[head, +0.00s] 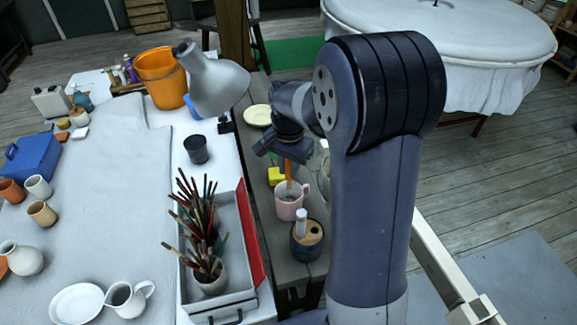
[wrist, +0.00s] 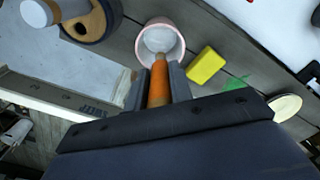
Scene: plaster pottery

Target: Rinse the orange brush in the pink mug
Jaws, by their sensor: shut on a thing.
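My gripper (head: 287,158) is shut on the orange brush (head: 289,170), which points down toward the pink mug (head: 291,206) on the narrow grey bench. The wrist view shows the brush's orange handle (wrist: 159,84) between both fingers (wrist: 157,88). Its far end overlaps the opening of the mug (wrist: 176,42) in that view. In the head view the brush meets the mug's rim. The bristles are hidden, and I cannot tell how deep the brush reaches. The mug stands upright.
A dark pot with a wooden top (head: 307,240) stands close in front of the mug. A yellow block (wrist: 206,66) lies beside the mug, with a pale dish (head: 257,115) farther back. On the left, a tray (head: 240,280) holds pots of brushes, and a grey lamp (head: 215,82) leans over.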

